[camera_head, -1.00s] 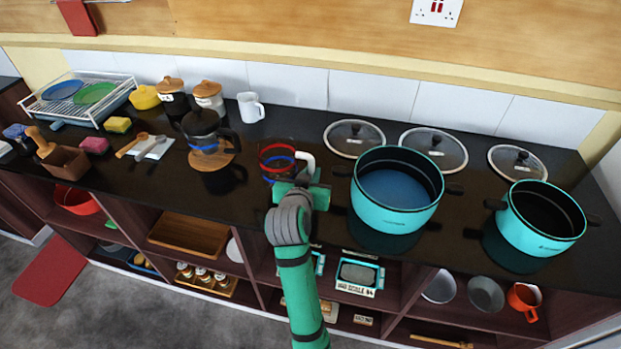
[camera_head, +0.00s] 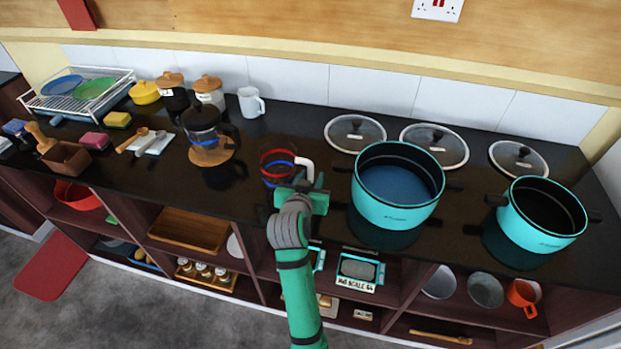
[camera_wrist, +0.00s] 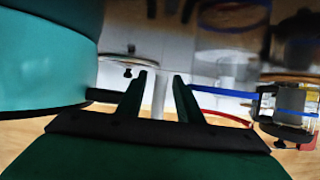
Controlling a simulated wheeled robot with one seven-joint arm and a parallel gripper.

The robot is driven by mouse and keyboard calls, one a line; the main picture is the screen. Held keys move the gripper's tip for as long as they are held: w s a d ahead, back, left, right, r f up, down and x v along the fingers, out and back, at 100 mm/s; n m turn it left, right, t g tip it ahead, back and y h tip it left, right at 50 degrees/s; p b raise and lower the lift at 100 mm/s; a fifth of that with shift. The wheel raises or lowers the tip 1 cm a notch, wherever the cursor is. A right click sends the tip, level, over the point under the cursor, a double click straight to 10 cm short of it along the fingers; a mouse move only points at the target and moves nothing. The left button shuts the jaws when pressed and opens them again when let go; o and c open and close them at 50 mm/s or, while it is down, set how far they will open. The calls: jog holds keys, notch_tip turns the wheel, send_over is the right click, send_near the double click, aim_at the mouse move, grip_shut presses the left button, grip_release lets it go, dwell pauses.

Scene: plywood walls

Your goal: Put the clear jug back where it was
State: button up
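The clear jug (camera_head: 279,170) has a red rim, a blue band and a white handle. It is at the middle of the dark counter in the head view, left of the large teal pot. Whether its base touches the counter is hard to tell. My gripper (camera_head: 308,190) is at its right front side, shut on the white handle. In the wrist view the handle (camera_wrist: 160,95) stands between my two fingers (camera_wrist: 160,82), and red and blue arcs of the jug cross the right side.
The large teal pot (camera_head: 390,212) stands close on the right, a smaller teal pot (camera_head: 540,236) farther right. Glass lids (camera_head: 354,133) lie behind. A coffee press (camera_head: 206,143) stands on a wooden coaster to the left. A white mug (camera_head: 248,103) is behind. Counter between press and jug is clear.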

jog(key=shift+d+r, duration=0.1)
jog(key=shift+r, duration=0.05)
jog(key=v, duration=1.2)
dwell(0.3)
